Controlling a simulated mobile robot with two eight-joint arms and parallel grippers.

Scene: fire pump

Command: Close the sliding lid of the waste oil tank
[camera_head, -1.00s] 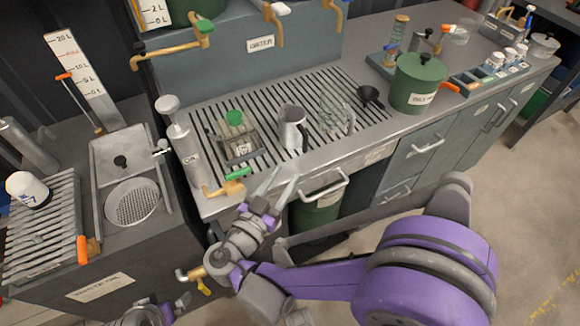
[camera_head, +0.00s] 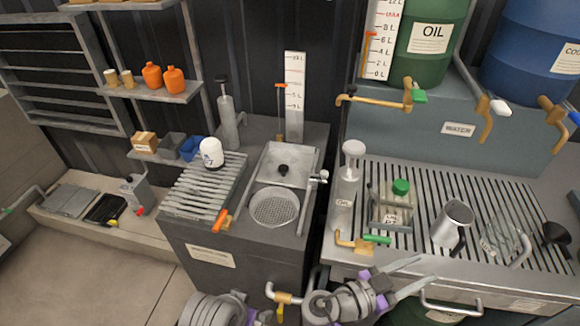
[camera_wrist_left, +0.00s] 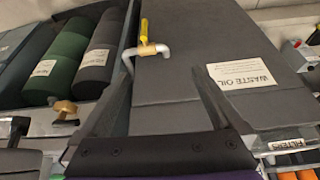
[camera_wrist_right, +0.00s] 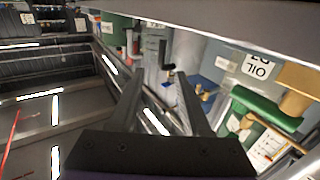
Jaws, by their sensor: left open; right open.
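The waste oil tank (camera_head: 240,275) is a dark grey box left of the workbench. Its label shows upside down in the left wrist view (camera_wrist_left: 242,75). The sliding lid (camera_head: 297,160), a square metal plate with a black knob, sits at the back of the tank top. In front of it a round perforated strainer (camera_head: 274,207) lies uncovered. My right gripper (camera_head: 414,275) is open and empty before the bench's front edge, right of the tank. My left gripper (camera_wrist_left: 160,80) is open and empty, facing the tank's front; its fingers are out of the head view.
A slatted rack with a white filter (camera_head: 211,152) flanks the lid, with an orange-handled lever (camera_head: 220,220). A tap (camera_head: 283,296) juts from the tank's front. An oil pump (camera_head: 345,190) stands on the bench close to the tank's right side.

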